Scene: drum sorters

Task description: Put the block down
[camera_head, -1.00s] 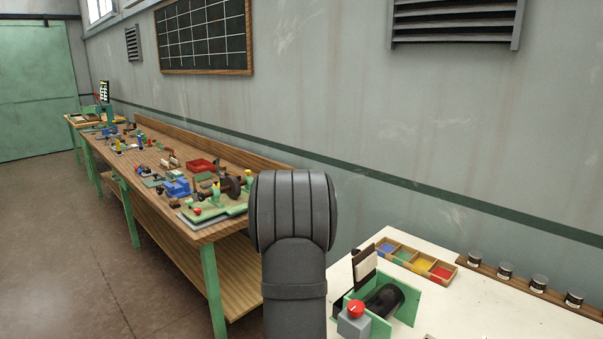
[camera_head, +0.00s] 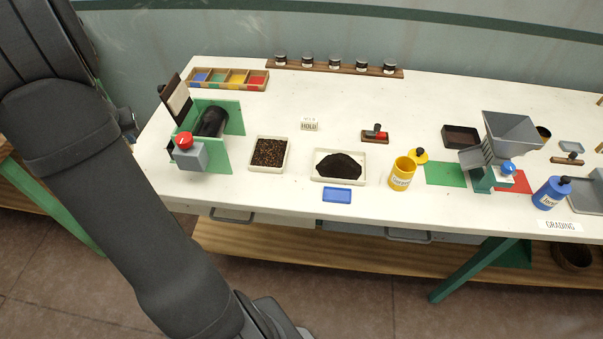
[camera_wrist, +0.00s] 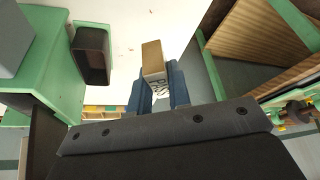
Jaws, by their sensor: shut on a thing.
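In the wrist view, my gripper (camera_wrist: 158,92) is shut on a small block (camera_wrist: 152,58) held between its two blue fingers. The block has a tan end and a white face with dark lettering that I cannot read for sure. The block is over or near the edge of the white table (camera_wrist: 131,30); I cannot tell its height above it. The head view shows my arm at the left but not the block.
The green drum sorter (camera_head: 226,118) with a red knob stands at the table's left, also in the wrist view (camera_wrist: 62,85). Trays of dark grains (camera_head: 268,154) and dark powder (camera_head: 338,166), a blue mat (camera_head: 337,195) and a yellow tin (camera_head: 402,175) lie to its right. Free room lies behind them.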

